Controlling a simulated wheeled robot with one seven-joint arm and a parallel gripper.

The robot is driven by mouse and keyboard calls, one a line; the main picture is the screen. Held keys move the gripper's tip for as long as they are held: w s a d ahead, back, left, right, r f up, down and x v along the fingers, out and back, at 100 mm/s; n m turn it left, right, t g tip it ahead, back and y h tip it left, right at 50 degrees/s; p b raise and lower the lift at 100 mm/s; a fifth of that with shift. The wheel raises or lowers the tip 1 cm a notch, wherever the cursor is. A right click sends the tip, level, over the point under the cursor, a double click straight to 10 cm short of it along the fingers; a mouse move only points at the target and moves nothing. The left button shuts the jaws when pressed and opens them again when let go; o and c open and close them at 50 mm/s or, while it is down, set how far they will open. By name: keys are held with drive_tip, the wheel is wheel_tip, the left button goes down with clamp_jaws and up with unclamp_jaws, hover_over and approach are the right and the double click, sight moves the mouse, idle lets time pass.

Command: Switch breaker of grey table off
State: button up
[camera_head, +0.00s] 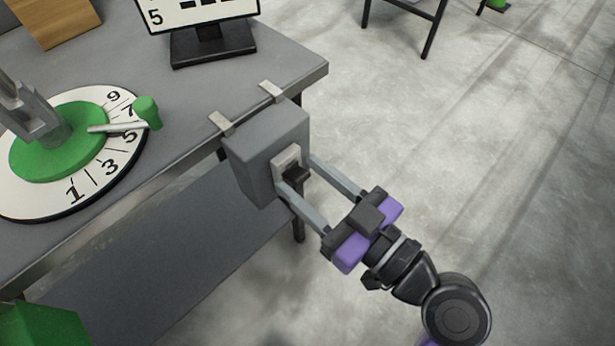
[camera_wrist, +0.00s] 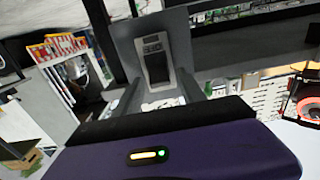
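The breaker is a grey box (camera_head: 262,148) hung by two metal clips on the edge of the grey table (camera_head: 200,98). Its black switch (camera_head: 295,173) sits in a light frame on the face toward my arm. In the wrist view the breaker (camera_wrist: 176,38) is straight ahead, with the dark switch (camera_wrist: 156,66) in its panel. My gripper (camera_head: 306,175) is open, with one finger on each side of the switch, close to the breaker's face. I cannot tell whether the fingertips touch it.
A white dial with numbers (camera_head: 40,205), a green hub and a green-knobbed handle (camera_head: 146,112) lies on the table. A black-based display (camera_head: 213,44) stands behind it. A wooden block (camera_head: 50,20) is at the back left. The floor right of the table is clear.

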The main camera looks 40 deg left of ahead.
clamp_jaws()
